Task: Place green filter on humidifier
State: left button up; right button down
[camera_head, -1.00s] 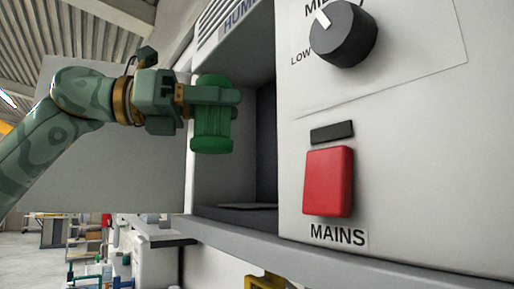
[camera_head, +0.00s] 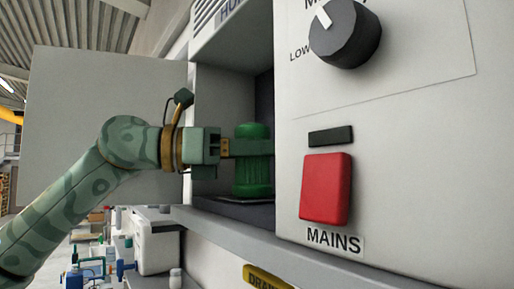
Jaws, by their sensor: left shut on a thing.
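The green filter (camera_head: 252,176) is a ribbed cylinder with a wider cap. It stands upright inside the open recess of the humidifier (camera_head: 222,88), just above or on a dark pad (camera_head: 245,209) on the recess floor; I cannot tell whether it touches. My left gripper (camera_head: 240,148) is shut on the filter's upper part, reaching in from the left. The far finger is hidden. My right gripper is not in view.
The open door panel (camera_head: 95,125) stands left of the recess, behind my left arm. To the right, the front panel holds a black dial (camera_head: 345,35) and a red MAINS switch (camera_head: 326,188). A ledge (camera_head: 225,233) runs below. Workshop equipment (camera_head: 155,245) shows at lower left.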

pick_arm(q)
jog(key=shift+s+f, duration=0.1)
jog(key=shift+f, duration=0.1)
jog(key=o, duration=1.1)
jog(key=shift+c, duration=0.2)
jog(key=shift+r, duration=0.3)
jog(key=a, duration=0.2)
jog(key=a+b, duration=0.1)
jog(key=a, duration=0.1)
jog(key=s+a+b, duration=0.1)
jog(key=a, duration=0.2)
jog(key=shift+f, duration=0.1)
jog(key=shift+s+a, duration=0.1)
jog(key=shift+a, duration=0.25)
jog(key=shift+d, duration=0.1)
